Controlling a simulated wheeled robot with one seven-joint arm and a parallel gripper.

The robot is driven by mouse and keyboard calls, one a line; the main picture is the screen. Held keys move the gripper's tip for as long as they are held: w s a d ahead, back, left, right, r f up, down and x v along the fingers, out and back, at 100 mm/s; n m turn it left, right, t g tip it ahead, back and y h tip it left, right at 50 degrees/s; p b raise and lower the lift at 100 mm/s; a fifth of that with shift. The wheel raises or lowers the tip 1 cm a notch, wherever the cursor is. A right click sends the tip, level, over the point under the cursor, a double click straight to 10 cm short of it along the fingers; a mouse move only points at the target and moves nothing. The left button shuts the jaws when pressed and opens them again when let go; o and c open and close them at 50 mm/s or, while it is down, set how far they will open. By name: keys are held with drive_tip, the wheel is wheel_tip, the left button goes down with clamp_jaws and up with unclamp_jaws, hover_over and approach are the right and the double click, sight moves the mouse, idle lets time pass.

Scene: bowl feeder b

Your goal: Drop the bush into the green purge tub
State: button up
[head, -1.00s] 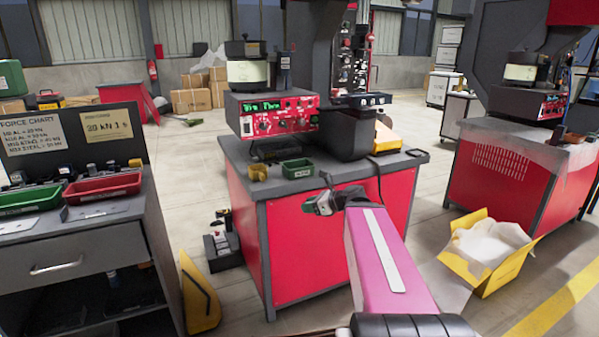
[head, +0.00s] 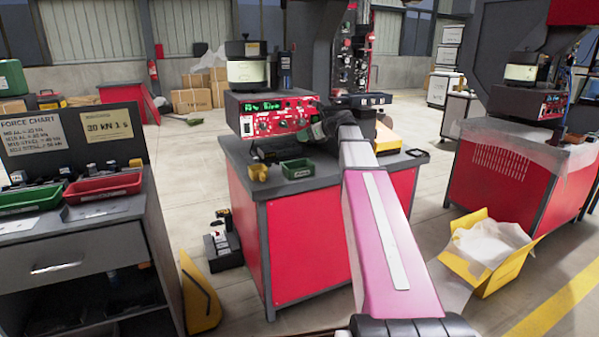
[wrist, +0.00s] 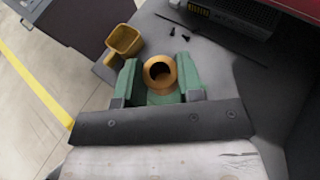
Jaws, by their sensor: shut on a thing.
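In the wrist view the bush (wrist: 160,72), a brass-coloured ring with a dark bore, sits between the two green-sided jaws of my gripper (wrist: 159,78), which is shut on it. In the head view my gripper (head: 318,126) is in front of the red press panel, above the bench top; the bush cannot be made out there. The green purge tub (head: 297,169) stands on the bench below and slightly left of my gripper. Green behind the bush in the wrist view may be part of the tub, mostly hidden.
A yellow scoop-like container (head: 258,172) stands left of the tub, and shows in the wrist view (wrist: 124,40). Small dark screws (wrist: 178,35) and a thin rod lie nearby. The red press unit (head: 268,117) rises behind. Green and red trays (head: 103,187) are on the left cabinet.

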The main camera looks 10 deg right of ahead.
drive_tip(key=shift+w+r, duration=0.25)
drive_tip(key=shift+f, duration=2.95)
drive_tip(key=o, duration=1)
drive_tip(key=shift+o, duration=0.2)
drive_tip(key=v, duration=1)
drive_tip(key=shift+s+d+r, duration=0.2)
drive_tip(key=shift+d, duration=0.1)
